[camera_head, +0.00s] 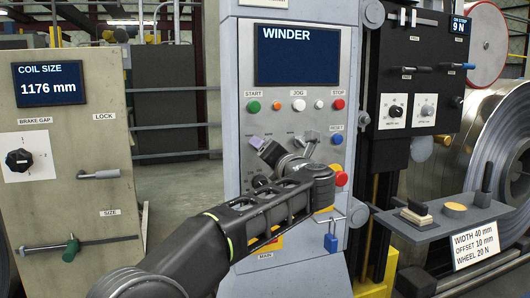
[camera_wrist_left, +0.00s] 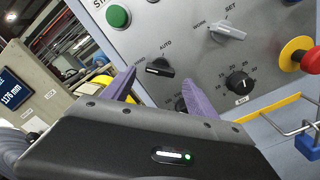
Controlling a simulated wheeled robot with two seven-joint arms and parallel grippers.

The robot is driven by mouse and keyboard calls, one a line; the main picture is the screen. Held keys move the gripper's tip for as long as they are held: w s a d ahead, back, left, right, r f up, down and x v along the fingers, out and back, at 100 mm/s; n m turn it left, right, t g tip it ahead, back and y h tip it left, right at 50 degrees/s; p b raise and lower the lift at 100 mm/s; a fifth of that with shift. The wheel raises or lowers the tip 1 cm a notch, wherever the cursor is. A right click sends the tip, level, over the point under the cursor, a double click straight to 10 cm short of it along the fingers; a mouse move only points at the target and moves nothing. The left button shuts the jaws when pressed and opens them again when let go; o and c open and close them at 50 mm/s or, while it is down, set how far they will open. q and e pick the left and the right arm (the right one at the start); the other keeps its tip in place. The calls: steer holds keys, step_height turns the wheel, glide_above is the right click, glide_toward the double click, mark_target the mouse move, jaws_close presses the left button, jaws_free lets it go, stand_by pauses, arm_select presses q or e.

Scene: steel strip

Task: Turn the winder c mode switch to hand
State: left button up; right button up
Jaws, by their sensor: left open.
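The winder panel (camera_head: 295,75) stands in the middle of the head view. In the wrist view its black mode switch (camera_wrist_left: 160,67) has an AUTO label above it and a partly readable label to the left. Its handle lies nearly level in that picture, with a white mark at its left end; I cannot tell which label it points to. My left gripper (camera_wrist_left: 157,80) is open, with one purple finger on each side below the switch; contact cannot be told. In the head view the left gripper (camera_head: 268,148) is close to the panel, and my wrist hides the switch.
Close by are a grey WORK/SET switch (camera_wrist_left: 227,32), a black knob (camera_wrist_left: 240,83), a red emergency button (camera_wrist_left: 311,60), the green START button (camera_wrist_left: 118,16) and a blue padlock (camera_head: 331,243). A shelf (camera_head: 440,225) juts out at right. The coil-size panel (camera_head: 70,150) stands left.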

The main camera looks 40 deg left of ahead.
arm_select(q)
steer(key=v, duration=0.5)
steer(key=shift+s+d, duration=0.1)
steer(key=shift+d, duration=0.1)
stand_by(0.3)
